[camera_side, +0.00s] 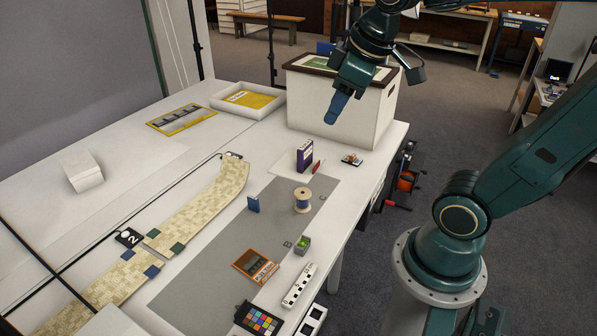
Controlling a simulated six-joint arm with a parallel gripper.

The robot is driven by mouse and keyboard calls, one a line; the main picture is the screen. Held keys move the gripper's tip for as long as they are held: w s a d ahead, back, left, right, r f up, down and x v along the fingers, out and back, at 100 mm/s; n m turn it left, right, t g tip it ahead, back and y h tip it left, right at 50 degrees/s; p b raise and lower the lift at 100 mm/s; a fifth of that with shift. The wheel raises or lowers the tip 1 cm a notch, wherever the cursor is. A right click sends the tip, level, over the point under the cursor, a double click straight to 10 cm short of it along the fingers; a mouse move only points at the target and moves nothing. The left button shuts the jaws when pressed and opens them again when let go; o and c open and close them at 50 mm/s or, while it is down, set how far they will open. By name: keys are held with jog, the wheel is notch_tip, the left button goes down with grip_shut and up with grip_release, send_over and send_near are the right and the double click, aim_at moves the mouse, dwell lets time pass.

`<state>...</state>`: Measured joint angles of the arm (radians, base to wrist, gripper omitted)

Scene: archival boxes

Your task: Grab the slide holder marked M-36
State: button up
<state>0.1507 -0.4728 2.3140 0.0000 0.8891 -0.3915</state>
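An orange-brown flat holder (256,266) with a dark window lies on the grey mat (215,262) near the front. It may be a slide holder, but its lettering is too small to read. I cannot make out an M-36 mark on anything. My gripper (334,117) hangs in front of the white box, above the table and well behind the orange holder. Its blue fingers point down. They overlap from this side, so I cannot tell whether they are apart. Nothing shows between them.
A large white box (325,108) stands at the back right.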

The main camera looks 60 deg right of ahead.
jog(key=w+d+f+n+g, duration=0.2)
jog(key=w+d+n, duration=0.2)
jog(key=w+d, duration=0.5)
jog(key=n+g, duration=0.3)
jog(key=n, duration=0.7)
send_over(352, 155)
jog(key=shift+y, duration=0.4)
jog(key=f, duration=2.7)
jog(key=shift+w+a+f, duration=0.1)
jog(key=shift+a+f, duration=0.1)
jog(key=shift+a, duration=0.15)
jog(key=shift+s+d+f, duration=0.2)
jog(key=shift+d+f, duration=0.05)
jog(key=shift+f, duration=0.75)
jog(key=shift+f, duration=0.1)
jog(key=shift+f, duration=3)
jog(key=shift+c, duration=0.5)
